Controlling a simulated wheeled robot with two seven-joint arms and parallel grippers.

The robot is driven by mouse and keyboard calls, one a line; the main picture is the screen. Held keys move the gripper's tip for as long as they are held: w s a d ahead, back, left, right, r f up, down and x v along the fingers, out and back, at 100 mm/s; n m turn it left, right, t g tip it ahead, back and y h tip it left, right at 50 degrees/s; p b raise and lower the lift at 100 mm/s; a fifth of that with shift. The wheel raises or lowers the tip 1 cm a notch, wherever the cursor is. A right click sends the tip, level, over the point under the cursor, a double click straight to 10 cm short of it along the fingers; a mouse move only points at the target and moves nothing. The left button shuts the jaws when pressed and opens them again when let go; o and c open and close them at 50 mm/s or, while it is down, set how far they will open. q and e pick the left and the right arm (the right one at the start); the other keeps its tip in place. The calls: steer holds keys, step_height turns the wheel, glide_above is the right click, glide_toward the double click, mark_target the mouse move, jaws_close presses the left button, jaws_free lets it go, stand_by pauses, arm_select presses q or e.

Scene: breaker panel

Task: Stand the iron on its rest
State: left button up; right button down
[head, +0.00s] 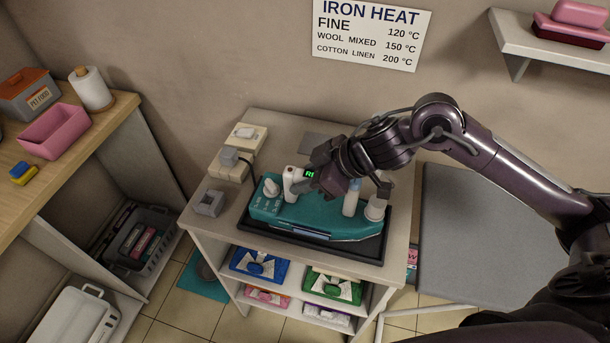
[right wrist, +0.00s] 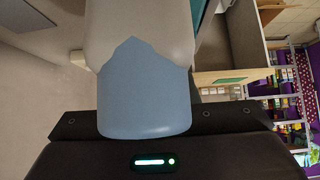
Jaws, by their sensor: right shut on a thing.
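The teal iron (head: 300,221), with pale upright parts and a dial, lies flat over a dark tray-like base (head: 372,249) on top of the small cabinet. My right gripper (head: 322,184) is shut on the iron's pale handle from above and hides its middle part. In the right wrist view, the light blue and off-white handle (right wrist: 145,95) fills the space in front of the gripper. I cannot tell whether the iron touches the base or is slightly raised. My left gripper is not in view.
A grey plug (head: 229,156) with a cord sits in a socket block left of the iron. A small grey box (head: 209,203) stands at the cabinet's left edge. A grey board (head: 480,235) lies to the right. A heat chart (head: 371,34) hangs on the wall.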

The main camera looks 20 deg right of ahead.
steer(key=shift+w, duration=0.1)
steer(key=c, duration=1)
jaws_free()
steer(key=shift+c, duration=0.2)
steer(key=shift+s+f, duration=0.2)
steer(key=shift+f, duration=0.1)
steer(key=b+v, duration=0.1)
steer(key=v, duration=0.5)
steer(key=shift+s+d+r, duration=0.1)
steer(key=shift+d+r, duration=0.15)
steer(key=shift+r, duration=0.05)
steer(key=shift+s+d+r+b, duration=0.2)
steer(key=shift+d+r+b, duration=0.1)
steer(key=shift+r, duration=0.2)
